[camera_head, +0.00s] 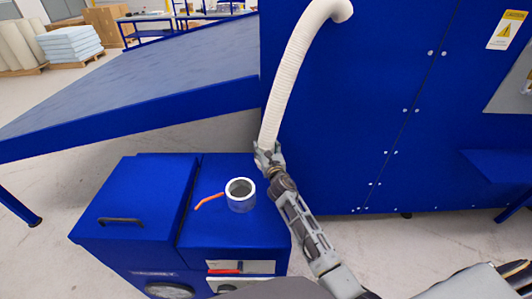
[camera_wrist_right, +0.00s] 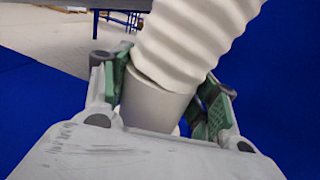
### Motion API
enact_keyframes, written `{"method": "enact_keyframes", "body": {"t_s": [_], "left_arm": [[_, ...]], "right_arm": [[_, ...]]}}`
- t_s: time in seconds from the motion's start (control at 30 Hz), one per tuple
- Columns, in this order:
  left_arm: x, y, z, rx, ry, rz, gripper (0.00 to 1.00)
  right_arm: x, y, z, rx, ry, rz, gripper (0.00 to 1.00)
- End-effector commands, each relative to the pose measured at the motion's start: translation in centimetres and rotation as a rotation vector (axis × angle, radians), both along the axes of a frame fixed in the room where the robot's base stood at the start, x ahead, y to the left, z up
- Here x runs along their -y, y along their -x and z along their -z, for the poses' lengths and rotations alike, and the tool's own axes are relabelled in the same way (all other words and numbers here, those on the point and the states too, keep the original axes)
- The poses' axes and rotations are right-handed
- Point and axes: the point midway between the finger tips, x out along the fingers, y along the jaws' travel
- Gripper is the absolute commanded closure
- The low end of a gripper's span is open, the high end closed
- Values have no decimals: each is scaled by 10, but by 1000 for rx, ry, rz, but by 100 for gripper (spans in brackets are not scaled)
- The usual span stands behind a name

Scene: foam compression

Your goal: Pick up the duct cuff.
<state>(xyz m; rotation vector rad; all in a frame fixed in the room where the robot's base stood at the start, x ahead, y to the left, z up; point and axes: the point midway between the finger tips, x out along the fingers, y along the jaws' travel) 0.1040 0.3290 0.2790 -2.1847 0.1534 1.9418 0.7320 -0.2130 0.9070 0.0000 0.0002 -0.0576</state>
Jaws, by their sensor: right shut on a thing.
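The duct cuff (camera_wrist_right: 155,104) is a smooth, off-white cylinder at the lower end of a ribbed white hose (camera_wrist_right: 195,35). In the head view the hose (camera_head: 290,72) hangs from high on the blue machine down to my right gripper (camera_head: 268,157). In the right wrist view, my right gripper's green-padded fingers stand on both sides of the cuff and are shut on it. The cuff's lower end is hidden behind the gripper body. In the head view the gripper largely hides the cuff. My left gripper is not in view.
A grey-white round collar (camera_head: 240,203) stands on the blue box (camera_head: 220,233), just left of and below my right gripper, with an orange lever (camera_head: 208,201) beside it. The tall blue machine (camera_head: 345,120) stands close on the right. A sloping blue conveyor (camera_head: 150,85) lies behind the box.

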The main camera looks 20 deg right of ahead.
Motion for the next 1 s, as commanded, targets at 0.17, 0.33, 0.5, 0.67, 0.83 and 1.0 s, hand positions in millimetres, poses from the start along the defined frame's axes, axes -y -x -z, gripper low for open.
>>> {"method": "enact_keyframes", "body": {"t_s": [0.17, 0.33, 0.5, 0.67, 0.83, 1.0], "left_arm": [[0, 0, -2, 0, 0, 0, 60], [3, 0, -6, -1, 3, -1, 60], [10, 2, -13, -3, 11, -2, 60], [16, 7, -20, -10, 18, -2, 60], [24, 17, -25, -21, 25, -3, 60], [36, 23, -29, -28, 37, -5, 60]], "right_arm": [[0, 0, -5, 2, 1, 0, 69], [1, -1, -16, 4, 1, 0, 69], [1, 0, -33, 4, 2, -1, 69], [1, 0, -53, 4, 3, -1, 69], [0, 0, -75, 4, 3, -1, 69], [0, -1, -91, 4, 1, -1, 69]]}}
